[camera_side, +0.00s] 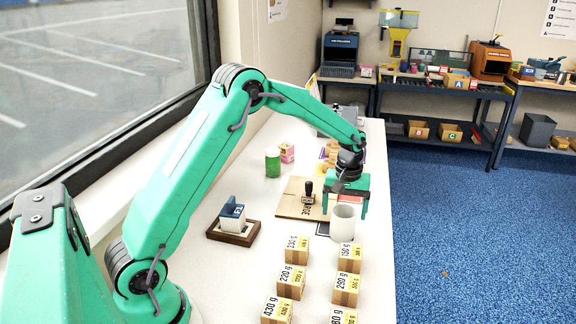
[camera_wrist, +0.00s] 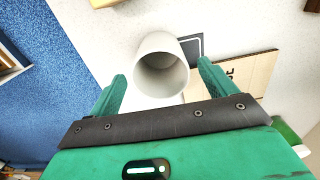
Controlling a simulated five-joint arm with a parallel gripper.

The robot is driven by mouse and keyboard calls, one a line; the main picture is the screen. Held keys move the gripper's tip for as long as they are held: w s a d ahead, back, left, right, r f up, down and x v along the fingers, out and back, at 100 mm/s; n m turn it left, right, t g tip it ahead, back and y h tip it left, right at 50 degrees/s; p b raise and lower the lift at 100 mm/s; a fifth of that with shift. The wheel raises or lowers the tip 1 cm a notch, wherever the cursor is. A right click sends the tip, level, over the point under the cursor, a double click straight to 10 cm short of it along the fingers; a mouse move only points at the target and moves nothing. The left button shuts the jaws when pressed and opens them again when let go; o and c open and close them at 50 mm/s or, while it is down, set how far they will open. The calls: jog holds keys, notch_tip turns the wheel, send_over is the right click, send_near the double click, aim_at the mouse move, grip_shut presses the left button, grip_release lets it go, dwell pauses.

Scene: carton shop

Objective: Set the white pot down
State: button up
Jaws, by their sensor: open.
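The white pot (camera_side: 343,222) stands upright on the white table, near its right edge. In the wrist view the pot (camera_wrist: 162,66) shows its round open top, between and just beyond my two fingertips. My gripper (camera_side: 347,204) is above the pot with its jaws apart. In the wrist view my gripper (camera_wrist: 161,80) has a finger on each side of the pot, with a visible gap at both sides. A dark square pad (camera_wrist: 191,47) lies partly behind the pot.
Several small cartons with weight labels (camera_side: 296,250) stand in front of the pot. A flat brown cardboard piece (camera_side: 290,205) with a black stamp (camera_side: 308,192) lies left of it. A wooden holder (camera_side: 233,233) is further left. The table's right edge is close by.

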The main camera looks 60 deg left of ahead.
notch_tip(320, 180, up, 8)
dwell(0.4)
jog(key=shift+r, duration=0.1)
dwell(0.4)
jog(key=s+d+r+m+t, duration=0.2)
jog(key=s+r, duration=0.4)
jog(key=s, duration=0.1)
jog(key=s+d+r+m+t, duration=0.1)
jog(key=s+d+r+m, duration=0.15)
jog(key=s+r, duration=0.4)
jog(key=s+d+f+m+t, duration=0.2)
jog(key=s+f+m, duration=0.1)
jog(key=s, duration=1.2)
jog(key=shift+s+m+t, duration=0.3)
jog(key=shift+s+m, duration=0.05)
jog(key=shift+m, duration=0.4)
